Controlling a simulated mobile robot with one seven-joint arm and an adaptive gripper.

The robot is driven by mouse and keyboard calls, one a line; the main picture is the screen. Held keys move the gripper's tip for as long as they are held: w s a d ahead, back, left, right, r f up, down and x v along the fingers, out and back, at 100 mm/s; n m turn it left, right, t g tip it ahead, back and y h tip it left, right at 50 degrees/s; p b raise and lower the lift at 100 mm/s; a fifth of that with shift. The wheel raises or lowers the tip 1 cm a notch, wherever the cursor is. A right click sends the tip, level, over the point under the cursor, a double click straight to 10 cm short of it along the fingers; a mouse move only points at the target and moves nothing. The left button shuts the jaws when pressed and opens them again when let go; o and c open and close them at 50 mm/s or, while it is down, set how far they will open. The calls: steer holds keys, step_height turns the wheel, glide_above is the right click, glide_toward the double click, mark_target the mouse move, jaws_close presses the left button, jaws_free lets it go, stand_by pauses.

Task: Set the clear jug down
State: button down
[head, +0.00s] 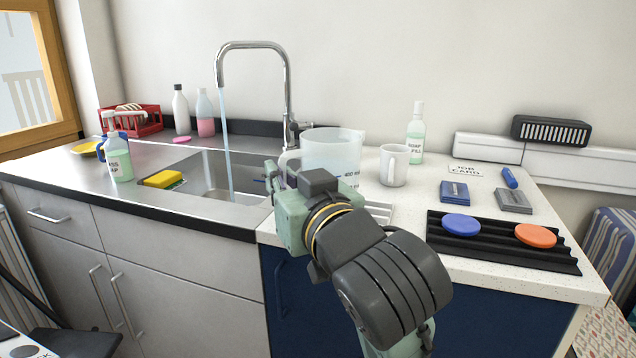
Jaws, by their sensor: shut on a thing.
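The clear jug (332,151) is upright at the right edge of the sink, with blue markings on its side and its handle to the left. My gripper (281,174) is at the handle side of the jug and shut on it. The fingertips are partly hidden by my wrist. The jug's base is hidden behind my gripper, so I cannot tell whether it touches the counter (552,195).
Water runs from the tap (252,47) into the sink (205,172). A white mug (394,166) stands close right of the jug, with a green soap bottle (416,132) behind. A black ribbed tray (490,252) holds blue and orange discs. Counter between mug and blue pads (454,191) is clear.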

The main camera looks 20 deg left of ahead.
steer(key=w+p, duration=0.1)
steer(key=p, duration=0.1)
steer(key=w+a+p, duration=0.1)
steer(key=p, duration=0.1)
steer(key=w+p, duration=0.1)
steer(key=p, duration=0.1)
steer(key=shift+w+a+r, duration=0.3)
steer(key=shift+w+a+f+p, duration=0.7)
steer(key=shift+w+f+p, duration=0.2)
steer(key=shift+w, duration=0.75)
steer(key=shift+w+a+f+p, duration=0.75)
steer(key=shift+w+f+p, duration=0.15)
steer(key=shift+w, duration=0.8)
steer(key=shift+w+a+f+p, duration=0.7)
steer(key=shift+w+f+p, duration=0.2)
steer(key=shift+w, duration=0.75)
steer(key=shift+f, duration=0.15)
steer(key=c, duration=1.7)
jaws_free()
